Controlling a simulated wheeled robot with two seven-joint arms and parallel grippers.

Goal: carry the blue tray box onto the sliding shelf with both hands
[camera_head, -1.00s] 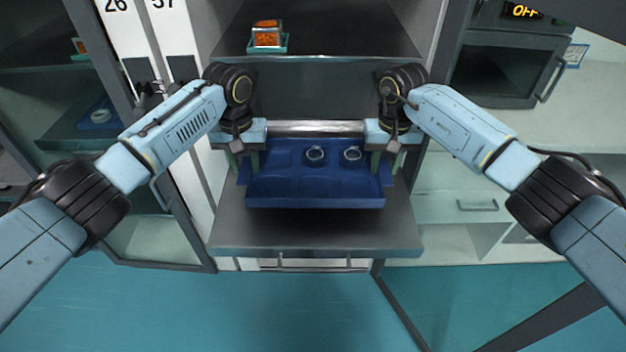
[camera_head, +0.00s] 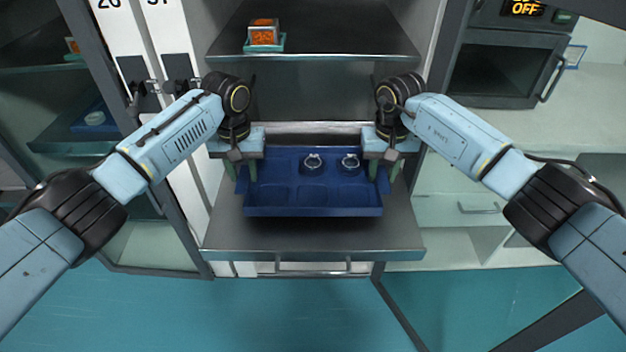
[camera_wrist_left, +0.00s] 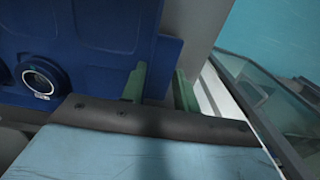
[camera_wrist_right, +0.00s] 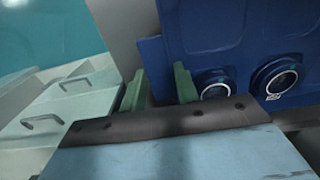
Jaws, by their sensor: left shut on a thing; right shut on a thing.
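The blue tray box (camera_head: 313,197) is over the grey sliding shelf (camera_head: 313,237), between my two grippers. I cannot tell whether its underside touches the shelf. Two round metal-rimmed pieces sit in its back compartments; the other visible compartments look empty. My left gripper (camera_head: 241,172) is shut on the tray's left edge, and my right gripper (camera_head: 383,172) is shut on its right edge. In the left wrist view the green fingers (camera_wrist_left: 160,88) are at the blue tray (camera_wrist_left: 85,50). In the right wrist view the fingers (camera_wrist_right: 160,90) are at its other side (camera_wrist_right: 225,35).
An upper shelf (camera_head: 340,32) holds an orange item on a small teal tray (camera_head: 264,43). An open glass door (camera_head: 150,190) stands left of the shelf. A cabinet with an oven-like unit (camera_head: 505,75) is at the right. Teal floor lies open in front.

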